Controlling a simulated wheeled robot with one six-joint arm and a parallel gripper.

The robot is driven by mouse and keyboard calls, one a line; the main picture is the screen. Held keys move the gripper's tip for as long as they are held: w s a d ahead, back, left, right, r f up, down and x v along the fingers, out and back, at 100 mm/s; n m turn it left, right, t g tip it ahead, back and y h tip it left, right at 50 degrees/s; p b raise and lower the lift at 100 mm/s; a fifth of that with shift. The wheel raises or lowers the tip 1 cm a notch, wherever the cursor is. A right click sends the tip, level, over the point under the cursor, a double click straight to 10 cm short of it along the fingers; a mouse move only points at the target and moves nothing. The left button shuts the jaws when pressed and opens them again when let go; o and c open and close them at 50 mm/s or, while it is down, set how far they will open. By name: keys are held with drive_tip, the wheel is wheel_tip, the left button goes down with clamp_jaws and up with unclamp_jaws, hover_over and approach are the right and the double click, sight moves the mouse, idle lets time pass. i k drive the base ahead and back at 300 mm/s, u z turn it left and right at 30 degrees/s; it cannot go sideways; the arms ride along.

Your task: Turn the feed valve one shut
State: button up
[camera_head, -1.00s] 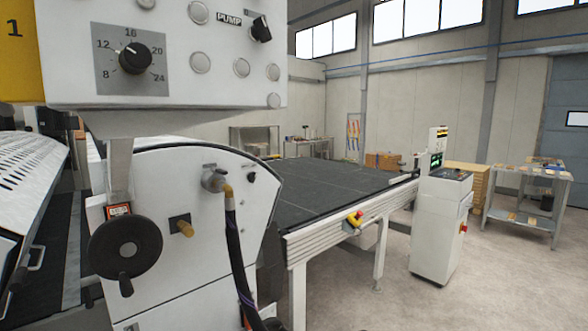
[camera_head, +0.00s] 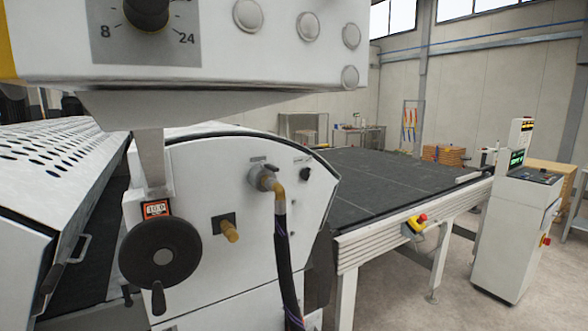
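The white side housing of the coater (camera_head: 200,180) stands in the middle of the head view. A hose fitting (camera_head: 264,177) with a brass elbow sits near its top, with a dark hose (camera_head: 287,260) hanging down from it. A brass-coloured knob or stub (camera_head: 230,231) on a dark square plate sticks out below and to the left. A small black knob (camera_head: 305,174) sits to the right of the fitting. The labels are too small to read, so I cannot tell which part is feed valve one. My gripper is not in view.
A black handwheel (camera_head: 160,252) with a counter (camera_head: 156,209) juts out at lower left. A control panel (camera_head: 225,70) overhangs the housing. A dark-topped conveyor table (camera_head: 370,180) extends right, with a red-and-yellow emergency stop (camera_head: 417,222). A white console (camera_head: 515,235) stands beyond, on open floor.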

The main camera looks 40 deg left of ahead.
sight(271, 168)
drive_tip(key=z, duration=0.05)
drive_tip(key=k, duration=0.55)
drive_tip(key=u, duration=1.35)
drive_tip(key=i, duration=0.5)
drive_tip(key=u, duration=0.05)
